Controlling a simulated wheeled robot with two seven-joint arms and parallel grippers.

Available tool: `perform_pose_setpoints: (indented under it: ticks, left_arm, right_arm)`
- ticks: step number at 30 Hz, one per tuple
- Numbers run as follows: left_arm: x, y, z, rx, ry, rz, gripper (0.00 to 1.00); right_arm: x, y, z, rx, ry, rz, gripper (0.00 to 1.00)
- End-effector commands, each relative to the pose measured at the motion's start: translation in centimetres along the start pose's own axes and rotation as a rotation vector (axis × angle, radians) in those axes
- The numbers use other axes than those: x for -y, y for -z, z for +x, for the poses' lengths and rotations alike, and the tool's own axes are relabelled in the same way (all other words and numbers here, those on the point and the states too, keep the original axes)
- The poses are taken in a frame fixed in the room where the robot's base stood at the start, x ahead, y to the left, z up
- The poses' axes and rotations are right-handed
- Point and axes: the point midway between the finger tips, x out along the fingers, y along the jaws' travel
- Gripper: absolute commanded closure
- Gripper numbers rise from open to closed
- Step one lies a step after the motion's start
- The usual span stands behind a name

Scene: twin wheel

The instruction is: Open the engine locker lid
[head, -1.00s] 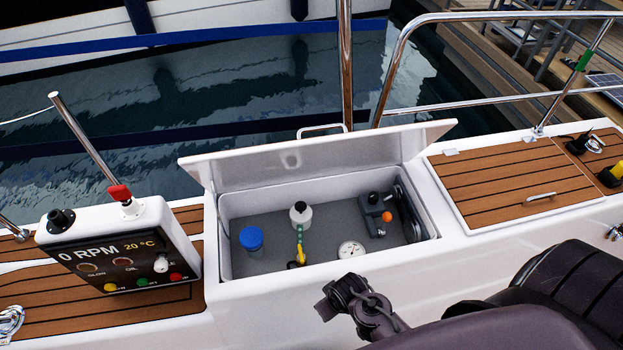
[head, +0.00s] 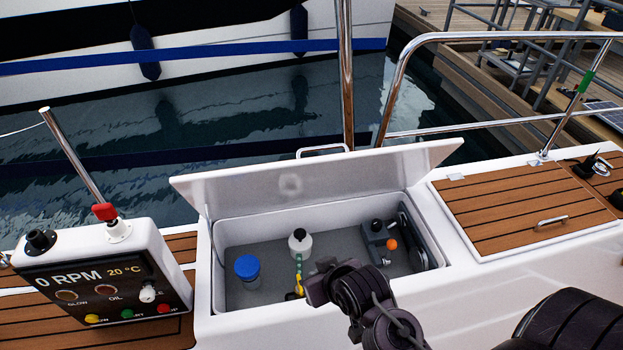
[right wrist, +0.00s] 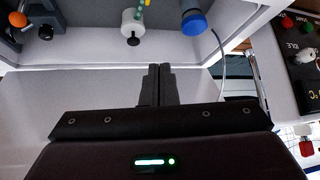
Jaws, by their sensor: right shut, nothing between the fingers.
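The white engine locker lid (head: 300,182) stands raised at the back of the open locker (head: 205,262), tilted up and back. Its handle (head: 322,149) shows beyond its top edge. Inside the locker are a blue-capped container (head: 247,268), a white bottle (head: 300,243) and a dark unit with an orange knob (head: 378,240). My right gripper (right wrist: 160,72) is shut and empty in the upside-down right wrist view. It is in front of a white surface, apparently the lid's underside (right wrist: 70,95); I cannot tell if they touch. In the head view my right arm covers the locker's front edge.
A control panel (head: 110,285) with a red key stands left of the locker. A closed teak hatch (head: 525,210) lies to the right. Steel rails (head: 347,80) rise behind, with water beyond.

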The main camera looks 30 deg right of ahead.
Motion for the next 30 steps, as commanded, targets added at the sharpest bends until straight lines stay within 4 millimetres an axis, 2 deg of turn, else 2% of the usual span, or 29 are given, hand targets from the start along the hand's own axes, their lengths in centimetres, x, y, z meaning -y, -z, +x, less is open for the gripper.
perform_pose_setpoints:
  ticks: [6, 11, 15, 21, 27, 30]
  left_arm:
    - [0.0, 0.0, 0.0, 0.0, 0.0, 0.001, 0.64]
    - [0.0, 0.0, 0.0, 0.0, 0.0, 0.001, 0.64]
    - [0.0, 0.0, 0.0, -0.001, 0.0, 0.002, 0.64]
    - [0.0, 0.1, 0.0, -0.001, 0.0, 0.002, 0.64]
    - [0.0, 0.1, 0.0, -0.001, 0.0, 0.002, 0.64]
    - [0.0, 0.1, -0.1, -0.001, 0.0, 0.002, 0.64]
  right_arm:
    - [-0.7, 2.9, 2.6, -0.268, -0.04, 0.081, 1.0]
    - [-2.0, 5.4, 3.4, -0.557, -0.108, 0.129, 1.0]
    - [-3.0, 6.7, 2.5, -0.818, -0.179, 0.134, 1.0]
    - [-3.4, 7.0, -0.3, -1.139, -0.261, 0.082, 1.0]
    - [-2.9, 6.5, -2.4, -1.301, -0.295, 0.032, 1.0]
    - [-2.9, 6.8, -2.6, -1.323, -0.299, 0.024, 1.0]
